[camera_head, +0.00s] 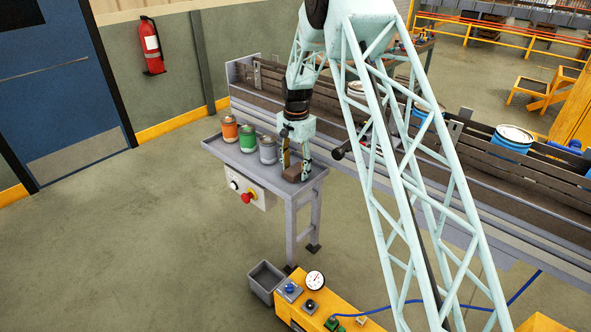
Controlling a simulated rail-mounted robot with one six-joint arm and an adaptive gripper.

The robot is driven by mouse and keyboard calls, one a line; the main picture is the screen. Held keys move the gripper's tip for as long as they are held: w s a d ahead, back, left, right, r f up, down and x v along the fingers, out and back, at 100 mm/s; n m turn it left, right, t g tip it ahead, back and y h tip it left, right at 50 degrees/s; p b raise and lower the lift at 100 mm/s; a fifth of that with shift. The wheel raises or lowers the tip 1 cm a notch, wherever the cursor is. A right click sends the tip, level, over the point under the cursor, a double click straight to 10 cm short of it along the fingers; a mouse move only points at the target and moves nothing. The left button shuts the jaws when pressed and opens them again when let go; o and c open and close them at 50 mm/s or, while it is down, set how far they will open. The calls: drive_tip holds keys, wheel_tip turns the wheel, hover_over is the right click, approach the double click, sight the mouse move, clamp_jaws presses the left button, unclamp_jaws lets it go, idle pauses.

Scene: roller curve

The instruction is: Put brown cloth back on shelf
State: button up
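A small brown folded bundle (293,174), which looks like the brown cloth, lies at the right end of a grey metal side table (262,176). My gripper (295,170) points down over it from above. Its two fingers stand apart, one on each side of the cloth, with the tips low near the tabletop. I cannot tell whether the fingers press on the cloth or whether it is lifted. No shelf is clearly recognisable in this view.
Orange (229,129), green (246,138) and grey (268,150) cans stand left of my gripper on the table. A red button (247,197) sits on the table's front. A long conveyor trough with several buckets runs behind. A grey bin (265,282) stands on the floor.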

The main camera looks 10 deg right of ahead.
sight(296, 170)
drive_tip(key=shift+r, duration=0.1)
idle(0.3)
wheel_tip(296, 170, up, 12)
idle(0.8)
drive_tip(key=shift+s+r, duration=0.1)
drive_tip(key=shift+r, duration=0.05)
idle(0.6)
